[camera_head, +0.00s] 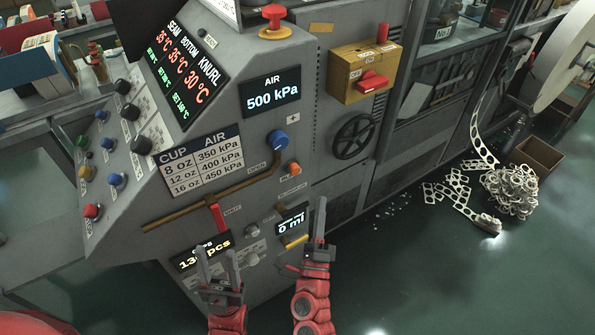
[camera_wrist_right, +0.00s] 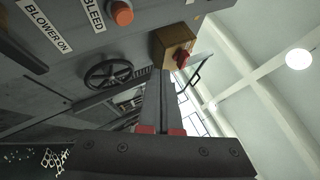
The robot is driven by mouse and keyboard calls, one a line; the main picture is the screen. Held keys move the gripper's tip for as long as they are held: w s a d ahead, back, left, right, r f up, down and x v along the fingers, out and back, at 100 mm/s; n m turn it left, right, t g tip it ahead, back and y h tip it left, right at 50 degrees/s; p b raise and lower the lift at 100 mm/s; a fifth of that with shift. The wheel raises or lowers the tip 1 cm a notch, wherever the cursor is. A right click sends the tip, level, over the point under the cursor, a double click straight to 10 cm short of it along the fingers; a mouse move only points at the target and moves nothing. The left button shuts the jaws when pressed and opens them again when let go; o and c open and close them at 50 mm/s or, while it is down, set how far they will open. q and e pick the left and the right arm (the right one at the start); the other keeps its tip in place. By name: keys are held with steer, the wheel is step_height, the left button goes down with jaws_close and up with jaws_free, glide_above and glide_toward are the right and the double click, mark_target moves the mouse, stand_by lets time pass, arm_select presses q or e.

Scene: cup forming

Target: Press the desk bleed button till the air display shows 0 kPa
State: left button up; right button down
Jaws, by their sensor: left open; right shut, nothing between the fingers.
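The orange bleed button (camera_head: 293,168) sits on the grey front panel below the blue knob, with a BLEED label by it. It also shows at the top of the right wrist view (camera_wrist_right: 121,13), beside its label. The air display (camera_head: 270,92) above reads 500 kPa. My right gripper (camera_head: 320,204) is shut and empty, below and right of the button in the head view, apart from it. Its closed fingers (camera_wrist_right: 160,102) point up in the wrist view. My left gripper (camera_head: 216,252) is open and empty, low in front of the pieces display.
A brown pipe with a red lever (camera_head: 217,217) runs along the panel. A yellow box (camera_head: 363,72) with a red switch and a black handwheel (camera_head: 353,137) are to the right. A red mushroom button (camera_head: 274,18) is on top. Green floor at right has scrap (camera_head: 510,190).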

mark_target(294, 169)
steer(key=w+a+b, duration=0.1)
steer(key=w+a, duration=0.4)
steer(key=w, duration=0.2)
steer(key=shift+s, duration=0.1)
stand_by(2.0)
steer(key=shift+w+a+b, duration=0.25)
steer(key=shift+w+b, duration=0.1)
steer(key=shift+b, duration=0.3)
